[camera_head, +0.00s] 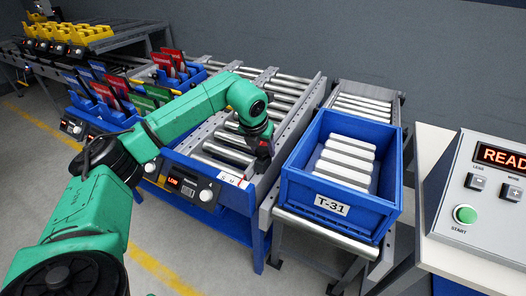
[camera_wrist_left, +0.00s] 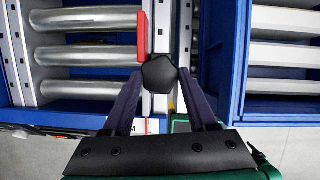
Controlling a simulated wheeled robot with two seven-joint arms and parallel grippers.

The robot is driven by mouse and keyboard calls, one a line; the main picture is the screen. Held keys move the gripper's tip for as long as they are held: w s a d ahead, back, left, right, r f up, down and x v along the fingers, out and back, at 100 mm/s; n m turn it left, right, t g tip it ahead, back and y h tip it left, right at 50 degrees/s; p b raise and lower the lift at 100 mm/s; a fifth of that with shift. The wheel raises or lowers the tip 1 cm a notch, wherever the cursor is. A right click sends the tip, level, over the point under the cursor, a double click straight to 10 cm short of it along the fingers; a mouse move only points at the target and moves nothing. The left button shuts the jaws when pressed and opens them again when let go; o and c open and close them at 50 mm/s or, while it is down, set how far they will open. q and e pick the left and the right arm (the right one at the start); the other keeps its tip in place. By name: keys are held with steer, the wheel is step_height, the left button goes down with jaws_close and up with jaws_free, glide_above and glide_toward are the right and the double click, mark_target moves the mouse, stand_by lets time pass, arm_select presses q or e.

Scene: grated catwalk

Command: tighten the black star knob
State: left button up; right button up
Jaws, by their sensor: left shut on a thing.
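The black star knob (camera_wrist_left: 158,74) shows in the left wrist view as a dark, many-sided head, seen from above at the edge between the roller bed and the blue tote. My left gripper (camera_wrist_left: 160,80) is shut on it, one finger on each side. A red bar (camera_wrist_left: 143,38) stands just beyond the knob. In the head view my left gripper (camera_head: 263,162) points down at the right rail of the conveyor, and the knob cannot be made out there. My right gripper is not in view.
A blue tote (camera_head: 300,192) labelled T-31 stands close to the right of the gripper. Blue racks with red and green items (camera_head: 106,100) lie left of my arm. A control box (camera_head: 485,195) with a green START button is at right.

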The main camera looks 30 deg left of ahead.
arm_select(q)
steer(key=shift+a+m+h, duration=0.1)
steer(key=shift+m+h, duration=0.2)
steer(key=shift+m, duration=0.5)
steer(key=shift+r, duration=0.1)
steer(key=o, duration=1.4)
steer(key=shift+s, duration=0.1)
steer(key=shift+c, duration=0.2)
steer(key=b+v, duration=0.1)
steer(key=v, duration=1.3)
steer(key=shift+r, duration=0.25)
